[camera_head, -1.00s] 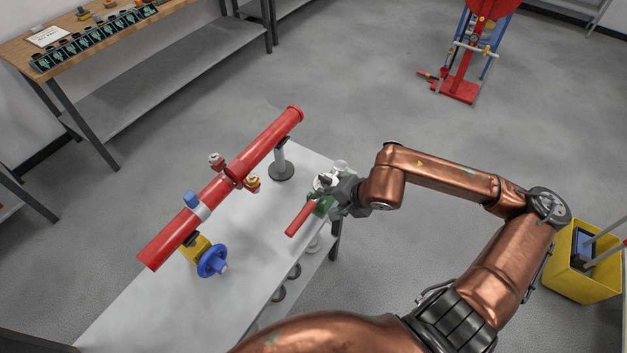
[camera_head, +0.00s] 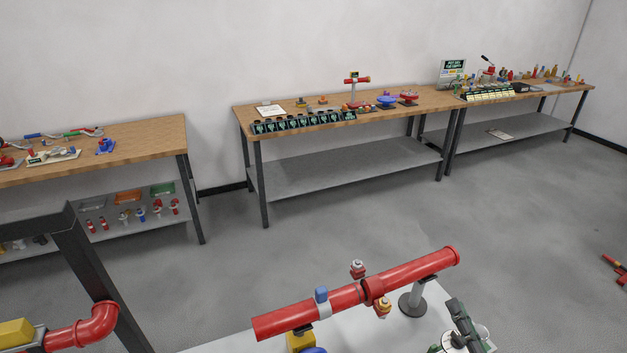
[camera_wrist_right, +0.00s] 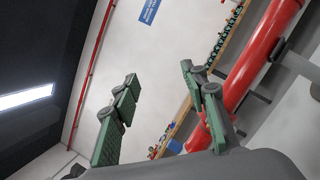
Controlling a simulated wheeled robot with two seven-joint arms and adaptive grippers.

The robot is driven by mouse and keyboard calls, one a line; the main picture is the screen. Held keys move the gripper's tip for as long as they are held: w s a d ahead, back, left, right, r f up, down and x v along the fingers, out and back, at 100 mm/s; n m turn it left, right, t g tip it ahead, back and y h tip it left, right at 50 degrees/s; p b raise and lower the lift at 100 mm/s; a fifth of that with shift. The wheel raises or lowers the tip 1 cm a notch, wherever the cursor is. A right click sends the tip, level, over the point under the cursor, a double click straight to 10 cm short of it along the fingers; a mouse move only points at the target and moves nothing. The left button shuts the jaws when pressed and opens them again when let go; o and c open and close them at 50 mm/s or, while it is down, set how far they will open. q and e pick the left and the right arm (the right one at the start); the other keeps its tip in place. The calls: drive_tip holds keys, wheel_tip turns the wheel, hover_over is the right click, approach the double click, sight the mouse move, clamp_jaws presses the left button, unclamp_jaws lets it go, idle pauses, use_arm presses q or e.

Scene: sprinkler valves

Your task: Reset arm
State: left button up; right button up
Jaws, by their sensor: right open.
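My right gripper (camera_head: 461,320) shows at the bottom edge of the head view, just right of the red pipe's stand and above the white table's far right part. In the right wrist view its two green-padded fingers (camera_wrist_right: 160,85) are spread wide, with nothing between them. The red pipe (camera_head: 415,269) lies beside it, apart from the fingers as far as I can tell; it also shows at the right of the wrist view (camera_wrist_right: 262,55). Most of my right arm is below the head view. My left gripper is out of view.
The pipe carries a blue-capped fitting (camera_head: 321,295) and small red and yellow fittings, above the white table (camera_head: 232,343). A red elbow pipe (camera_head: 95,325) on a dark frame is at lower left. Wooden benches (camera_head: 350,112) line the wall.

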drive_tip(key=s+d+f+m+g+h, duration=0.2)
drive_tip(key=d+f+m+g+h, duration=0.2)
drive_tip(key=d+f+m+h, duration=0.9)
drive_tip(key=s+d+f+m+g+y, duration=0.1)
drive_tip(key=s+f+m+g, duration=0.3)
drive_tip(key=f, duration=0.4)
drive_tip(key=s+d+f+m+g+y, duration=0.1)
drive_tip(key=s+f+m+g, duration=0.2)
drive_tip(key=f+m, duration=0.45)
drive_tip(key=s+a+f+m+g+y, duration=0.2)
drive_tip(key=s+a+f+g, duration=0.25)
drive_tip(key=s+f, duration=0.4)
drive_tip(key=s+a+f+m+g+y, duration=0.2)
drive_tip(key=s+a+f+g+y, duration=0.1)
drive_tip(key=s+a+f, duration=0.5)
wheel_tip(320, 180, down, 28)
drive_tip(key=s+p, duration=0.1)
drive_tip(key=s, duration=0.1)
drive_tip(key=s+f+g, duration=0.1)
drive_tip(key=s+f, duration=0.6)
drive_tip(key=s, duration=0.3)
drive_tip(key=s+f+n, duration=0.1)
drive_tip(key=s+f, duration=0.7)
drive_tip(key=s, duration=0.2)
drive_tip(key=shift+d+f+g+p, duration=0.2)
drive_tip(key=shift+d+g+p, duration=0.15)
drive_tip(key=shift+d+p, duration=0.1)
